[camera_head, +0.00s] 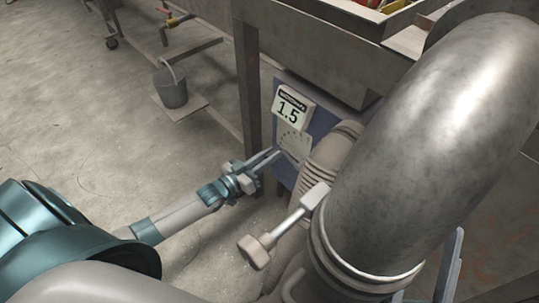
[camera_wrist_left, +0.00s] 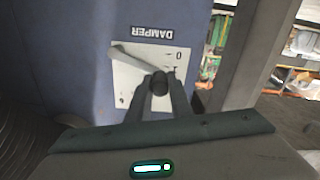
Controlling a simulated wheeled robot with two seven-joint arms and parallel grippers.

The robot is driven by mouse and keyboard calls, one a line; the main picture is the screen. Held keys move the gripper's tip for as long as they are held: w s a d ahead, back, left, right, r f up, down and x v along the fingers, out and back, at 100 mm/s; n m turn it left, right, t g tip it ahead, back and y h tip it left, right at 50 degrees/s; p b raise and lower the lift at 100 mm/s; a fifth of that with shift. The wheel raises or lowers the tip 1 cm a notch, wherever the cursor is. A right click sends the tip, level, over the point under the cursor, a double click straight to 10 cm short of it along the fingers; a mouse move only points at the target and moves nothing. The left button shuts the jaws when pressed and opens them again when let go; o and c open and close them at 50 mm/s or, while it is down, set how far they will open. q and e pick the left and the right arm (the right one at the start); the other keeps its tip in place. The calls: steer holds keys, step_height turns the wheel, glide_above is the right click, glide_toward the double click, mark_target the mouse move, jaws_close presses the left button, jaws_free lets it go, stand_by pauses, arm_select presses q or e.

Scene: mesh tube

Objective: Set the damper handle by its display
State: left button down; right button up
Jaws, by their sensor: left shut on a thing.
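The display (camera_head: 290,110) on the blue panel reads 1.5 in the head view. Below it is a white scale plate (camera_head: 294,141), partly hidden by the pipe and my gripper. My left gripper (camera_head: 275,155) reaches the panel from the left. In the left wrist view, the plate (camera_wrist_left: 128,90) shows upside down under the label DAMPER (camera_wrist_left: 160,33). The damper handle (camera_wrist_left: 130,57) is a grey bar lying at a slant across the plate. My left gripper (camera_wrist_left: 158,84) is shut on its dark round knob, with a finger on each side.
A large grey metal pipe (camera_head: 420,150) fills the right of the head view. A rod with a beige knob (camera_head: 257,251) juts from it below my left gripper. A steel post (camera_head: 247,90) stands beside the panel. A bucket (camera_head: 171,88) stands back left; the floor (camera_head: 70,120) is mostly clear.

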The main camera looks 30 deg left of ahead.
arm_select(q)
steer(key=shift+s+d+r+m+p, duration=0.1)
steer(key=shift+d+r+m+p, duration=0.05)
steer(key=shift+r+m+p, duration=0.45)
steer(key=m+p, duration=0.1)
steer(key=d+r+m+p, duration=0.1)
steer(key=m+p, duration=0.1)
steer(key=shift+s+d+r, duration=0.1)
steer(key=shift+s+r, duration=0.05)
steer(key=shift+s, duration=0.05)
arm_select(e)
steer(key=w+a+f+g+h, duration=0.1)
steer(key=w+f+g+h, duration=0.1)
steer(key=f+g, duration=0.7)
step_height(320, 180, down, 6)
steer(key=shift+w+a+r+g+h, duration=0.1)
steer(key=shift+w+a+g+h, duration=0.1)
steer(key=shift+w+g+h, duration=0.3)
steer(key=shift+w, duration=0.1)
arm_select(q)
steer(key=c, duration=1.6)
jaws_free()
